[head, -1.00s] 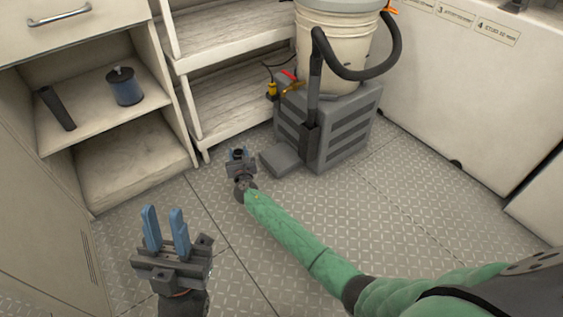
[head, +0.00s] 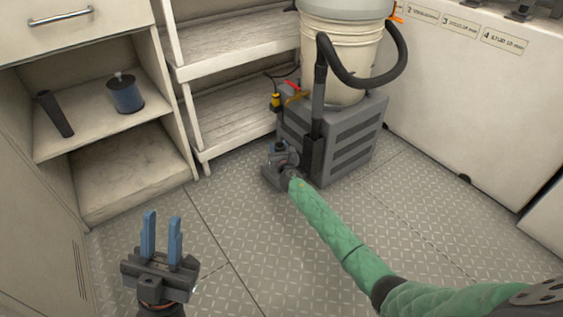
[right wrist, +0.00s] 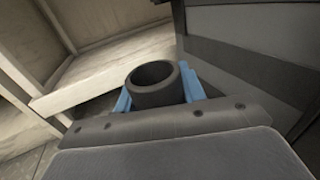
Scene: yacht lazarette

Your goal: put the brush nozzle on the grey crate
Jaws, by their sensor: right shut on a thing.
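The grey crate (head: 350,142) is a slatted box on the floor, with a bucket standing on it. My right gripper (head: 279,148) is low in front of the crate's left side. It is shut on a dark, hollow, round-mouthed piece that looks like the brush nozzle (right wrist: 156,92), its opening facing up between the blue fingers. Its lower part is hidden. The crate's grey side (right wrist: 255,70) fills the right of the right wrist view. My left gripper (head: 161,236) is open and empty over the floor at lower left.
The bucket (head: 335,52) has a black hose (head: 352,73) and a dark upright tube. The left shelf holds a dark tapered tool (head: 55,114) and a blue cylinder (head: 126,95). Pale slatted shelves (head: 235,110) stand behind. The metal floor (head: 430,235) at right is clear.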

